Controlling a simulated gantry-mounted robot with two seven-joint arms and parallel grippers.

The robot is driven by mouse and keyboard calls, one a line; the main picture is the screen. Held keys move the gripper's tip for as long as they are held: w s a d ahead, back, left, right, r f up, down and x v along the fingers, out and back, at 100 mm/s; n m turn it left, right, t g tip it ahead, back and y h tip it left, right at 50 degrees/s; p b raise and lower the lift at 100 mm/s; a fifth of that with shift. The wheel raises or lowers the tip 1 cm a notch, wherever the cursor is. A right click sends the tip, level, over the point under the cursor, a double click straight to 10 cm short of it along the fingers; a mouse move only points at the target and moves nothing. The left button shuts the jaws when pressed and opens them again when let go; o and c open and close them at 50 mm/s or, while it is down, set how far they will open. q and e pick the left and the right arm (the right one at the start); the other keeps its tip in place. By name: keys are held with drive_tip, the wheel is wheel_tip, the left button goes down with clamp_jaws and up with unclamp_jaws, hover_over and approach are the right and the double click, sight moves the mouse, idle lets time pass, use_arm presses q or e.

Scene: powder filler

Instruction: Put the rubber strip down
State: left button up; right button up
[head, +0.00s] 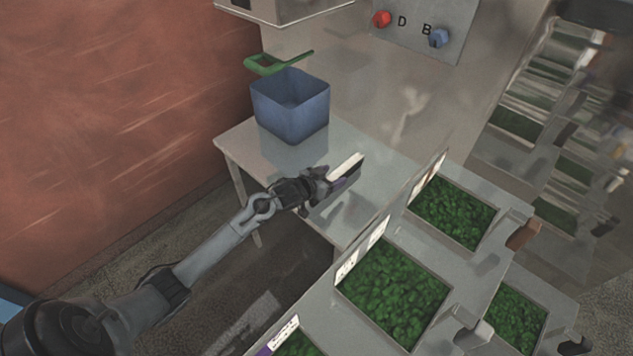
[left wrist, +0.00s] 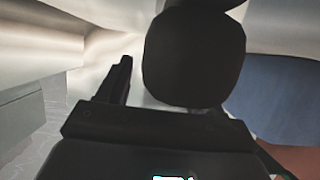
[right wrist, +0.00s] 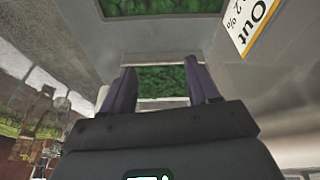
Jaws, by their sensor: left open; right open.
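My left gripper (head: 336,181) is open just above the metal table, in front of the blue bin. A short flat piece, pale on top and dark below (head: 346,166), is at its fingertips; it may be the rubber strip, but I cannot tell whether it touches the table. In the left wrist view a large dark rounded shape (left wrist: 195,55) hides one finger; I cannot tell for sure what it is. My right gripper (right wrist: 162,85) is open and empty above trays of green pieces (right wrist: 160,82); it is not in the head view.
The metal table (head: 250,150) carries a square blue bin (head: 290,108) with a green-handled tool (head: 280,64) above its rim. Bins of green pieces (head: 395,290) fill the right. A panel (head: 425,28) has a red knob and a blue knob. Bare table surrounds the left gripper.

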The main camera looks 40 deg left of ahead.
use_arm(q)
drive_tip(key=p+v, duration=0.1)
drive_tip(key=v, duration=1)
drive_tip(key=s+d+r+m+g+p, duration=0.1)
drive_tip(key=s+d+r+g+p, duration=0.4)
drive_tip(key=s+d+r+p, duration=0.4)
drive_tip(key=s+d+r+m+g+p, duration=0.1)
drive_tip(key=s+d+r+g+p, duration=0.3)
drive_tip(key=s+d+r+p, duration=0.5)
drive_tip(key=s+d+p, duration=0.1)
drive_tip(key=s+p, duration=0.6)
drive_tip(key=shift+s+d+r+g, duration=0.25)
drive_tip(key=shift+s+d+g, duration=0.05)
drive_tip(key=shift+d+g, duration=0.1)
